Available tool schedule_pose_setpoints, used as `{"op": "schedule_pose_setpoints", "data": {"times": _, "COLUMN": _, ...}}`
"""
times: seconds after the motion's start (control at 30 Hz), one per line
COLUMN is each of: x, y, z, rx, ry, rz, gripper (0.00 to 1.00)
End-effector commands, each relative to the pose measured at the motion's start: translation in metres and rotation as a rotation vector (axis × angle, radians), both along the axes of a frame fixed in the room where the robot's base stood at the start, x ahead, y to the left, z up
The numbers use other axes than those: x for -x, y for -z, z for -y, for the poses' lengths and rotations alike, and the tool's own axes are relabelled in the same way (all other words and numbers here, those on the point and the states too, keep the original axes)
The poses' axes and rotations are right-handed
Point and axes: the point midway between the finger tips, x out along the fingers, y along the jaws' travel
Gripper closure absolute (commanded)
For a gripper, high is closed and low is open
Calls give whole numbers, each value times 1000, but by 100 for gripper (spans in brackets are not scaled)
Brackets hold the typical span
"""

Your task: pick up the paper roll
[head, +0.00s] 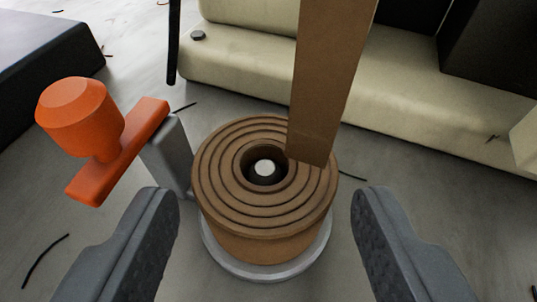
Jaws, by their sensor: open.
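The paper roll (228,210) is brown, with ring-shaped layers around a dark centre hole. It sits upright on a round pale grey base (268,272), and a light round tip shows inside the hole. A strip of brown paper (322,85) rises from the roll toward the top of the picture. My gripper (265,200) is open, with one dark grey finger at the left of the roll and the other at the right. A gap shows between each finger and the roll. The far side of the roll is partly hidden by the strip.
An orange knob and bar (100,140) on a grey post (165,155) stand close at the left. A cream-coloured block (240,60) runs along the back. A dark slab (45,60) is at the upper left. Thin black scraps lie on the grey floor (60,215).

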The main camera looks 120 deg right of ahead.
Motion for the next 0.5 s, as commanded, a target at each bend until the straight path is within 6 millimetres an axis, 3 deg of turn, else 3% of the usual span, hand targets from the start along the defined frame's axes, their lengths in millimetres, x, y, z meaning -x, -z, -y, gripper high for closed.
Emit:
{"op": "schedule_pose_setpoints", "data": {"times": 0.2, "x": 12, "y": 13, "z": 23, "rx": 0, "ry": -1, "rz": 3, "gripper": 44}}
{"op": "schedule_pose_setpoints", "data": {"times": 0.47, "x": 13, "y": 13, "z": 26, "rx": 1, "ry": -2, "rz": 2, "gripper": 44}}
{"op": "schedule_pose_setpoints", "data": {"times": 0.5, "x": 13, "y": 13, "z": 26, "rx": 1, "ry": -2, "rz": 2, "gripper": 55}}
